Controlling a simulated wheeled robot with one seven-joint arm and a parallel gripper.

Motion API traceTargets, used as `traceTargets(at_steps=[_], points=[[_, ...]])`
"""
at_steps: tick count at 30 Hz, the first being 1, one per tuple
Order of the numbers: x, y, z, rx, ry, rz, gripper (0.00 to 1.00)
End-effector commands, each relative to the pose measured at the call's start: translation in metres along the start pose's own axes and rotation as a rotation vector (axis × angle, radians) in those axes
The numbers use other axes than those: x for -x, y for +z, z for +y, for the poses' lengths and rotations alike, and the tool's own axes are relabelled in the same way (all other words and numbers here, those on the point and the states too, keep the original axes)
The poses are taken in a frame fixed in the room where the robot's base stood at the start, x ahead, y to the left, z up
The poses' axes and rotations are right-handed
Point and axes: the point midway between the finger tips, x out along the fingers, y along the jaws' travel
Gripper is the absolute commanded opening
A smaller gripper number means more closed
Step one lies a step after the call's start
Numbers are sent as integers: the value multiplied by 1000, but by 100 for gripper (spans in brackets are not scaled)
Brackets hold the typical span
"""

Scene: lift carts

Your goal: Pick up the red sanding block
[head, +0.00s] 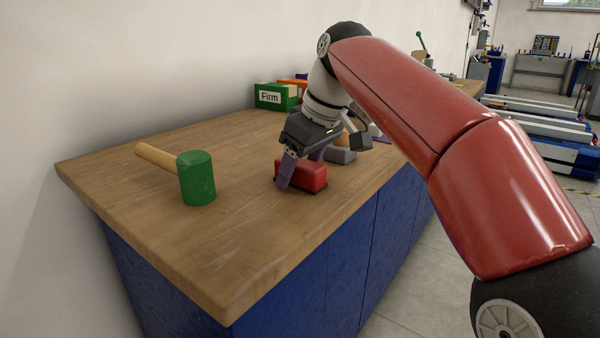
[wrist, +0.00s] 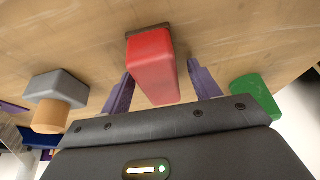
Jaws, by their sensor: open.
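The red sanding block (head: 306,177) sits on the wooden workbench, and it also shows in the wrist view (wrist: 152,66). A dark layer shows along its underside. My gripper (head: 300,172) is open, with its purple fingers pointing down at the block. In the wrist view the two fingertips (wrist: 159,75) stand on either side of the block, with small gaps visible. In the head view one finger covers part of the block's left end. Nothing is held.
A green-headed mallet (head: 197,178) lies left of the block. A grey block with a wooden knob (wrist: 57,92) stands close on the other side. A green box marked "Firm" (head: 270,97) is farther back. The workbench (head: 215,240) is clear in front.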

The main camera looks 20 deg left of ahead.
Motion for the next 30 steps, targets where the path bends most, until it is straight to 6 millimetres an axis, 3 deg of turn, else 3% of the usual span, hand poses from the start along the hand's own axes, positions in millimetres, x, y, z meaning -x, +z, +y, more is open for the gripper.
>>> traceTargets(at_steps=[6, 17, 30], points=[[0, 0, 0, 0, 0, 0, 59], [0, 0, 0, 0, 0, 0, 12], [10, -4, 0, 0, 0, 1, 12]])
